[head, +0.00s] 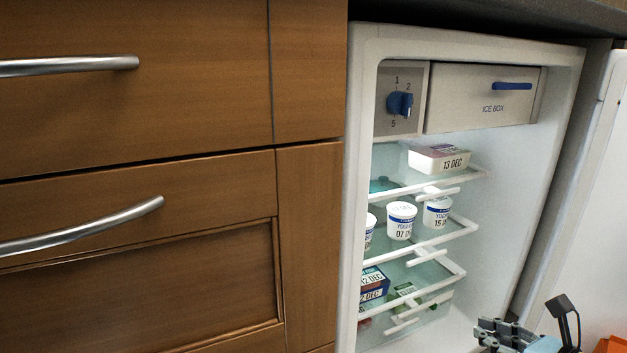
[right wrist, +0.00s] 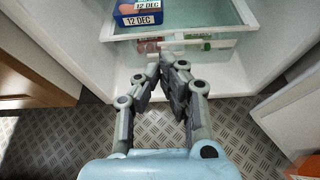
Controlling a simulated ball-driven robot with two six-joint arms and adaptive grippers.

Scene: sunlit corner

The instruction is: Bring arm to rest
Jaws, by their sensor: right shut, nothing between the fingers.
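My right gripper (head: 492,332) shows at the bottom right of the head view, low in front of the open fridge. In the right wrist view the gripper (right wrist: 168,66) points toward the lower part of the fridge. Its two fingers come together at the tips, shut with nothing between them. It appears apart from the shelves. My left gripper is not in view.
The open fridge (head: 362,190) holds yogurt cups (head: 401,221) and dated boxes on its shelves. Its door (head: 590,225) stands open on the right. Wooden drawers (head: 135,110) with metal handles fill the left. Metal-plate floor (right wrist: 60,140) shows below.

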